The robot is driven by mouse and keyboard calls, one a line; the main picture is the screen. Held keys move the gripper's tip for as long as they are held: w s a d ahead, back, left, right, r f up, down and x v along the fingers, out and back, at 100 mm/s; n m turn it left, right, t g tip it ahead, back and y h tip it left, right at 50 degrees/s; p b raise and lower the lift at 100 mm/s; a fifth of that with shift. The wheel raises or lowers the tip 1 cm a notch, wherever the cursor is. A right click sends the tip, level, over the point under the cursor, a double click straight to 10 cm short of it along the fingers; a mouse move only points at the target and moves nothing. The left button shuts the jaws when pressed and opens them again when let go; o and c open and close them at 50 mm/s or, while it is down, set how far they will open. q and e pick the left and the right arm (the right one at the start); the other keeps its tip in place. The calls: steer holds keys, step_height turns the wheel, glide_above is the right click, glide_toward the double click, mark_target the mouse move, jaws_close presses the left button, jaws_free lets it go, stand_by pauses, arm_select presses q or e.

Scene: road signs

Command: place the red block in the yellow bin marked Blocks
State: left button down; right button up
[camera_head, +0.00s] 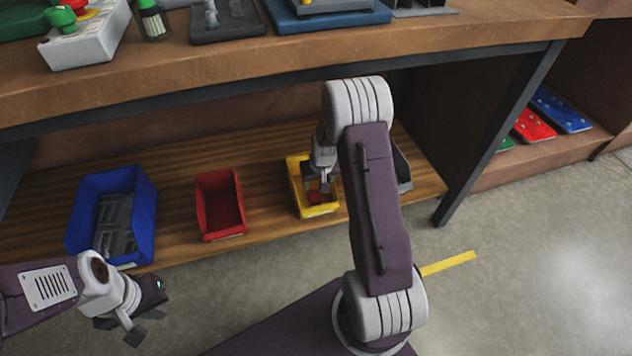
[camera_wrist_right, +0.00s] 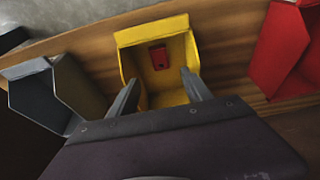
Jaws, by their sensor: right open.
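The red block (camera_head: 315,197) lies inside the yellow bin (camera_head: 297,190) on the lower shelf. In the right wrist view the block (camera_wrist_right: 159,58) rests inside the yellow bin (camera_wrist_right: 128,38), towards its far end. No label is readable on the bin. My right gripper (camera_head: 325,184) is open and empty at the yellow bin, with its fingertips (camera_wrist_right: 158,82) apart and the block beyond them, not between them. My left gripper (camera_head: 142,318) is at the lower left, away from the shelf and bins. How its fingers stand is unclear.
On the shelf, a blue bin (camera_head: 146,185) with grey parts and an empty red bin (camera_head: 204,207) stand left of the yellow bin. A dark grey bin (camera_head: 403,168) stands right of it, partly behind my arm. The wooden tabletop (camera_head: 250,52) overhangs the shelf.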

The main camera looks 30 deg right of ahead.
steer(key=s+a+r+n, duration=0.1)
steer(key=s+a+r, duration=0.2)
steer(key=s, duration=0.3)
steer(key=s+a+r+g, duration=0.1)
steer(key=s+a+r, duration=0.2)
steer(key=s+a, duration=0.3)
steer(key=s+a+r+n+g+y, duration=0.1)
steer(key=s+a+r, duration=0.2)
steer(key=s+a, duration=0.2)
steer(key=shift+s+r+n, duration=0.2)
steer(key=shift+s+n, duration=0.1)
steer(key=shift+s, duration=0.8)
step_height(320, 180, up, 44)
steer(key=p, duration=4.3)
steer(key=shift+p, duration=0.4)
